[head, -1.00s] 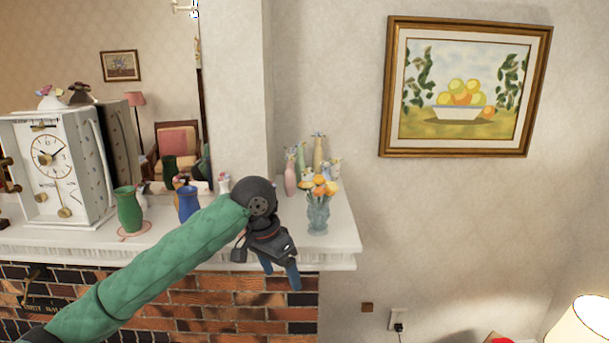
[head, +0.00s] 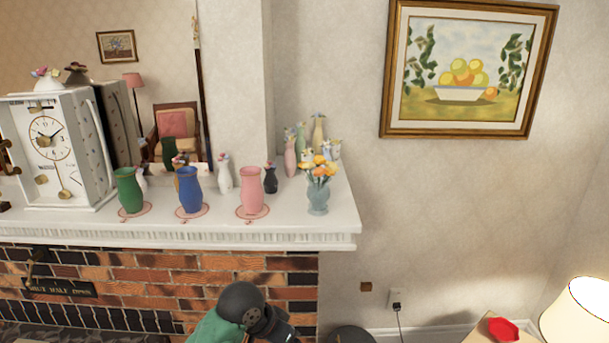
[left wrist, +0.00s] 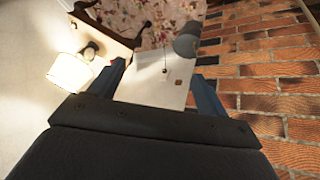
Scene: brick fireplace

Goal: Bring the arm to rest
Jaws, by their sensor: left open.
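My left arm is low at the bottom of the head view, in front of the brick fireplace (head: 150,275) and below the mantel shelf (head: 300,228). The wrist shows there, but the fingertips are not clear. In the left wrist view my left gripper (left wrist: 163,82) has its two blue fingers apart with nothing between them. A green vase (head: 129,192), a blue vase (head: 189,190) and a pink vase (head: 251,190) stand upright on round pink mats on the shelf, apart from the gripper. My right gripper is in neither view.
A white clock (head: 55,150) stands at the shelf's left. A glass vase of orange flowers (head: 318,190) and several small vases stand at its right end. A lit lamp (head: 585,310) is at lower right. The brick wall (left wrist: 265,85) is close on the right in the wrist view.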

